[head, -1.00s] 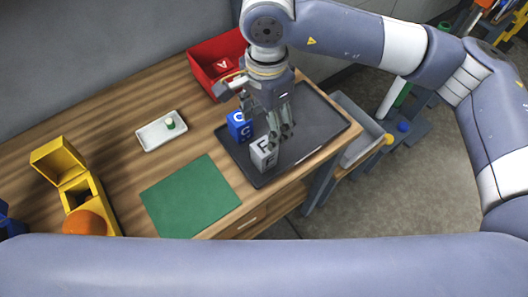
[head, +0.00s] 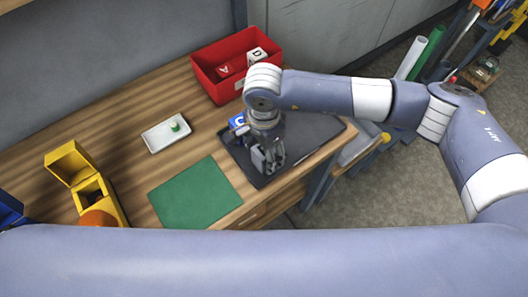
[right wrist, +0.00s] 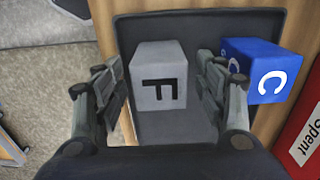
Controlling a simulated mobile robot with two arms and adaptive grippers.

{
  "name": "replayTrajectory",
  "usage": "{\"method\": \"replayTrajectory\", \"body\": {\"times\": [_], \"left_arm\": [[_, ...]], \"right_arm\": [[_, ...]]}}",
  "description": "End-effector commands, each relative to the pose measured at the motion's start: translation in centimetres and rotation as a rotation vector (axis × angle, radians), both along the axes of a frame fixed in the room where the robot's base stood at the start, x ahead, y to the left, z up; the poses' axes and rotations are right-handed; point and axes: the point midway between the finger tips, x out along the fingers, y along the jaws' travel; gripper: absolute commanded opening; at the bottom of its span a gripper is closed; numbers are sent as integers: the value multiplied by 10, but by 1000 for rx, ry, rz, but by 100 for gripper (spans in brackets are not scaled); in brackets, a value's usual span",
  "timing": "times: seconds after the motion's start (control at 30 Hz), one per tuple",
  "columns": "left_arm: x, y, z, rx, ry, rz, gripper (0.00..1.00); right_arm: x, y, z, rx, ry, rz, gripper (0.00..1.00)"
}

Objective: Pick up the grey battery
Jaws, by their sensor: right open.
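The grey battery is a block marked F (right wrist: 160,82), standing on a dark tray (head: 308,132); in the right wrist view it sits between the fingers. My right gripper (right wrist: 162,98) is open, one finger on each side of the block; I cannot tell whether they touch it. In the head view my right gripper (head: 268,163) points down at the tray's front left part and hides most of the block. My left gripper is not in view.
A blue block marked C (right wrist: 262,68) stands close beside the right-hand finger. A red bin (head: 205,82) holds blocks, with "Spent" on its side.

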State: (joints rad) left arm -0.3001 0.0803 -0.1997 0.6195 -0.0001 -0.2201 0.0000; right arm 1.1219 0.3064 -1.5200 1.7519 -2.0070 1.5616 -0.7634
Motion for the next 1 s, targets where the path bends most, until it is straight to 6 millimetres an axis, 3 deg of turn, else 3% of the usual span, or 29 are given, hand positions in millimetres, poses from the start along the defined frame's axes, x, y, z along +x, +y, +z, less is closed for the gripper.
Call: {"method": "replayTrajectory", "body": {"times": [0.17,0.43,0.77,1.0], "left_arm": [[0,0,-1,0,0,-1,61],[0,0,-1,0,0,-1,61],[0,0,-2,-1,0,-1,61],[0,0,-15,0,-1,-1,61]], "right_arm": [[0,0,0,0,0,0,65],[0,0,0,0,0,0,4],[1,0,2,1,-2,-1,2],[1,0,17,3,-5,1,2]]}}
